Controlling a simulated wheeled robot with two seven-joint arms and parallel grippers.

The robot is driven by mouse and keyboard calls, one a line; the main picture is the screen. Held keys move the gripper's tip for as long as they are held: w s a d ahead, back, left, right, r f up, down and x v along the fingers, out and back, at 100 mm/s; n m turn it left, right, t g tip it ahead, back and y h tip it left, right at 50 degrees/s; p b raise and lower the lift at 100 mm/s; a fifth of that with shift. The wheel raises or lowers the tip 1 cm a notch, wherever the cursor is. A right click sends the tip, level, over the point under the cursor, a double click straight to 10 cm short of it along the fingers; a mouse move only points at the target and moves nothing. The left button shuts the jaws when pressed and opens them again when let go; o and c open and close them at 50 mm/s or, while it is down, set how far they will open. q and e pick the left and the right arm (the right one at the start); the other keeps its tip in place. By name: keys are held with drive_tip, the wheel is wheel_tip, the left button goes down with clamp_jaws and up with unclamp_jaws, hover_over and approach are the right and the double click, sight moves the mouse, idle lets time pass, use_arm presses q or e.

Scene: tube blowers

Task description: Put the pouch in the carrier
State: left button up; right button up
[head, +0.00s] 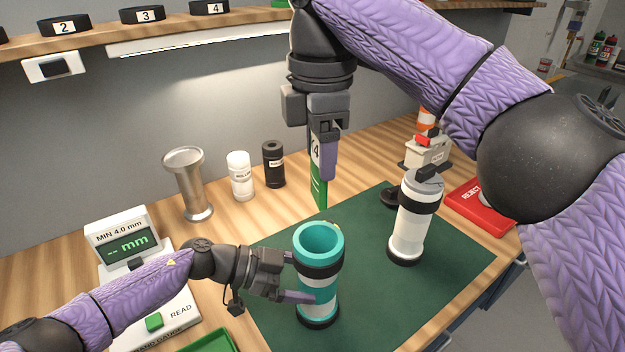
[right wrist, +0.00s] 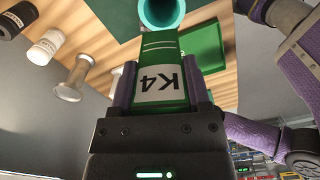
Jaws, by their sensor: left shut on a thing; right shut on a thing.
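The pouch (head: 319,187) is green with a white label and hangs upright from my right gripper (head: 322,150), which is shut on it. In the right wrist view the pouch (right wrist: 166,75) shows its "K4" label between the fingers. The carrier (head: 318,238) is a teal and white open-topped tube with black bands, standing upright on the green mat (head: 385,290). My left gripper (head: 290,277) is shut on the carrier's side. The pouch's lower end is above and just behind the carrier's open mouth, apart from it. The carrier's teal rim also shows in the right wrist view (right wrist: 145,22).
A white tube with black bands (head: 412,225) stands on the mat to the right. A red reject tray (head: 480,207) lies beyond it. A thickness gauge (head: 150,300) is at left. A metal cup (head: 187,185) and two bottles stand near the wall.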

sight(320, 194)
wheel_tip(320, 194, down, 3)
drive_tip(key=n, duration=0.3)
drive_tip(key=shift+f+n, duration=0.1)
drive_tip(key=shift+n, duration=0.3)
drive_tip(key=shift+f, duration=1.6)
drive_tip(key=shift+f, duration=0.15)
drive_tip(key=shift+f, duration=2.85)
drive_tip(key=o, duration=1.3)
drive_tip(key=shift+s, duration=0.1)
